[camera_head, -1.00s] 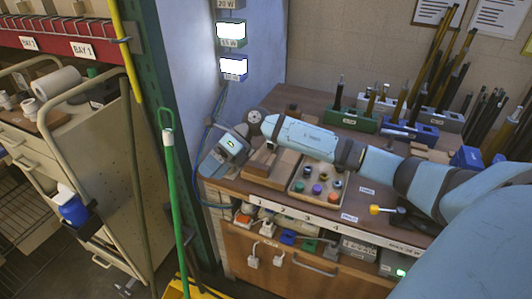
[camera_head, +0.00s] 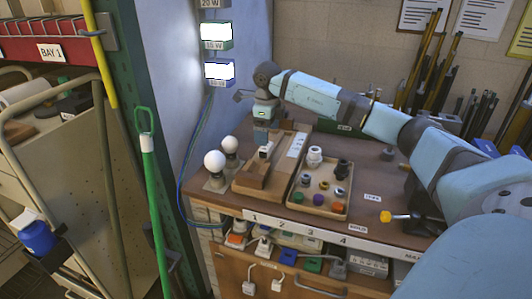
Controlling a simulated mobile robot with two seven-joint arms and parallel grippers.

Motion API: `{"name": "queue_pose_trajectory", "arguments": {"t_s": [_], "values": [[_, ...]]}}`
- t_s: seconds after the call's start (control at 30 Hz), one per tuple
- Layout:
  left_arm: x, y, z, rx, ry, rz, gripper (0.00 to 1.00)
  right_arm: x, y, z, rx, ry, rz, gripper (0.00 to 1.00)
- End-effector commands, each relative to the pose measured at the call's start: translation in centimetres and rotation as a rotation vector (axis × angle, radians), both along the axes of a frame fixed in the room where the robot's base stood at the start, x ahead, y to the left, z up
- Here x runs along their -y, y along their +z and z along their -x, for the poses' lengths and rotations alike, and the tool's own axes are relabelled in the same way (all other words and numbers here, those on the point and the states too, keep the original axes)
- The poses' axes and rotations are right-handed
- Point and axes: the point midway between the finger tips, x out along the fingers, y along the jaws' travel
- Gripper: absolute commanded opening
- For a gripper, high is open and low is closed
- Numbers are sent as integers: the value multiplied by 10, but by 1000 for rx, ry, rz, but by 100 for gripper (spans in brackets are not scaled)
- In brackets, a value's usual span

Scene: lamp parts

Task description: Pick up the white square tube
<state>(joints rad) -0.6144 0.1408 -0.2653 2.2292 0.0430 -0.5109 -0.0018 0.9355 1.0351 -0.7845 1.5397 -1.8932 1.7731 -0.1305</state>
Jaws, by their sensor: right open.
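A small white block-like piece (camera_head: 265,150), which may be the white square tube, lies on the wooden block tray (camera_head: 252,190) on the workbench. It is too small to make out its shape for certain. My right gripper (camera_head: 261,138) points down at the back left of the bench, just behind and above this white piece. Its jaws are open, and I see nothing between them. I cannot tell the exact gap to the white piece. My left gripper is out of view.
Two white bulbs (camera_head: 214,161) stand left of the wooden tray. A tan tray (camera_head: 323,209) of coloured caps and sockets is right of it. A yellow-ended tool (camera_head: 386,216) lies further right. A green pole (camera_head: 150,190) stands left of the bench.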

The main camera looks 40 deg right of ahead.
Motion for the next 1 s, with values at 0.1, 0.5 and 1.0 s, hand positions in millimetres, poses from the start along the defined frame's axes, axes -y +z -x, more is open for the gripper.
{"name": "queue_pose_trajectory", "arguments": {"t_s": [0.1,0.5,1.0], "values": [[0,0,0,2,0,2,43,0,-9,0,0,0,-1,94],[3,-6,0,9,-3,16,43,3,-55,5,-2,0,-1,94],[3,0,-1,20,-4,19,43,3,-61,5,1,0,-2,48]]}}
